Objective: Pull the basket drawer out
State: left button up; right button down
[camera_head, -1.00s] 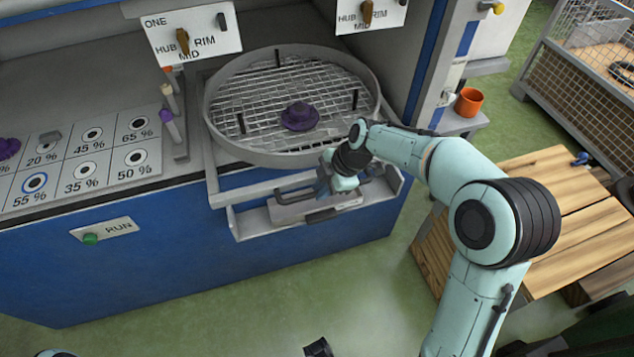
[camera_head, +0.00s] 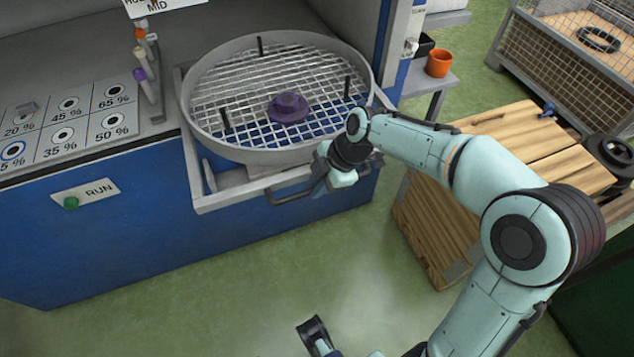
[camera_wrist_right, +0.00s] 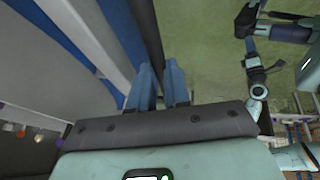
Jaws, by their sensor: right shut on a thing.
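The basket drawer is a grey frame (camera_head: 215,202) sticking out of the blue cabinet front. It carries a round grey mesh basket (camera_head: 215,147) with a purple hub-shaped part (camera_head: 288,107) inside. The drawer's dark bar handle (camera_head: 288,196) runs along its front. My right gripper (camera_head: 320,187) is at the right part of this handle. In the right wrist view its two blue fingers (camera_wrist_right: 160,88) are shut with the dark bar (camera_wrist_right: 149,38) between them. The wrist hides part of the handle in the head view.
A wooden crate (camera_head: 430,220) stands right of the drawer, near my right arm. A small shelf behind it bears an orange cup (camera_head: 439,63). A RUN panel (camera_head: 86,194) is on the cabinet front. Green floor (camera_head: 230,280) before the drawer is mostly clear.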

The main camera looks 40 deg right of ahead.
jog(key=c, duration=1.1)
grip_release()
pick_arm(q)
jog(key=s+r+p, duration=0.2)
jog(key=shift+s+d+r+g+p, duration=0.1)
jog(key=shift+d+r+g+p, duration=0.2)
jog(key=shift+d+g, duration=0.1)
pick_arm(e)
jog(key=v, duration=1.3)
jog(key=shift+r, duration=0.2)
jog(key=shift+d, duration=0.1)
